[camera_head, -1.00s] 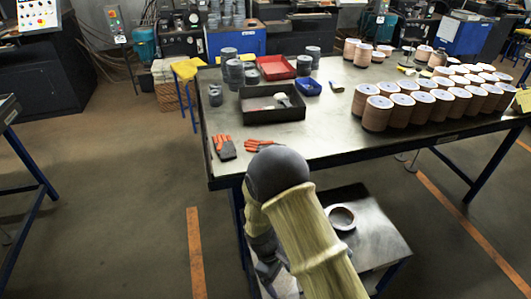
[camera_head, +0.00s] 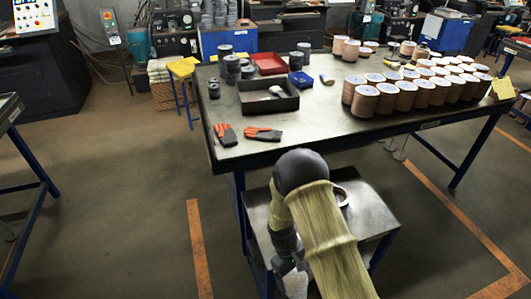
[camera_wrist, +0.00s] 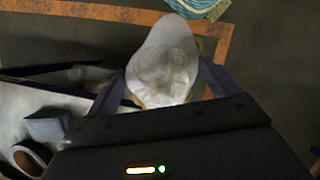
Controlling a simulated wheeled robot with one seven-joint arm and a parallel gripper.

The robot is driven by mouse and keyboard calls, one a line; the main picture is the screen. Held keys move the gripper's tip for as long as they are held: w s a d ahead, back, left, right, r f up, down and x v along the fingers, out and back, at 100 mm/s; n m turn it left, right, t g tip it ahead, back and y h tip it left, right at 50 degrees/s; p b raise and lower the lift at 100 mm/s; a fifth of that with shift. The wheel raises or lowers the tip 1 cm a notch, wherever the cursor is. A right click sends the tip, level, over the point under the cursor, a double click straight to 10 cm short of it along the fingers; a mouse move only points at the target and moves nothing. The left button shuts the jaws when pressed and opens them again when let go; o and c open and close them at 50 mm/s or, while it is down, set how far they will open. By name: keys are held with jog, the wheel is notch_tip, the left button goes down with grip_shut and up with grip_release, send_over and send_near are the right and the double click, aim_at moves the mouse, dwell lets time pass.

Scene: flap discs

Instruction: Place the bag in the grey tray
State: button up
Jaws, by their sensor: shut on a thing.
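A whitish, see-through bag (camera_wrist: 165,62) with pale contents is between the fingers of my gripper (camera_wrist: 163,82) in the wrist view. My gripper is shut on it. In the head view my gripper (camera_head: 289,264) hangs low in front of the table, beside the low shelf, and the bag (camera_head: 295,284) shows partly below it at the bottom edge. A dark grey tray (camera_head: 268,107) lies on the table, well above and beyond my gripper. A pale item lies inside that tray.
The table (camera_head: 320,125) also holds orange-and-black gloves (camera_head: 263,134), a red tray (camera_head: 269,65), a small blue tray (camera_head: 300,79) and many brown disc stacks (camera_head: 387,99) at right. A low shelf (camera_head: 370,215) with a ring (camera_head: 341,196) stands below the front edge.

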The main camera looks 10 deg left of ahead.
jog(key=w+d+f+m+g+y, duration=0.1)
jog(key=d+f+m, duration=0.3)
jog(key=d, duration=0.4)
jog(key=w+d+f+m+y+p, duration=0.1)
jog(key=w+d+f+m+y, duration=0.1)
jog(key=d+f+m, duration=0.3)
jog(key=w+d+m, duration=0.1)
jog(key=d, duration=0.3)
jog(key=shift+d+f+m+g, duration=0.15)
jog(key=shift+f+m+g, duration=0.15)
jog(key=shift+g, duration=0.1)
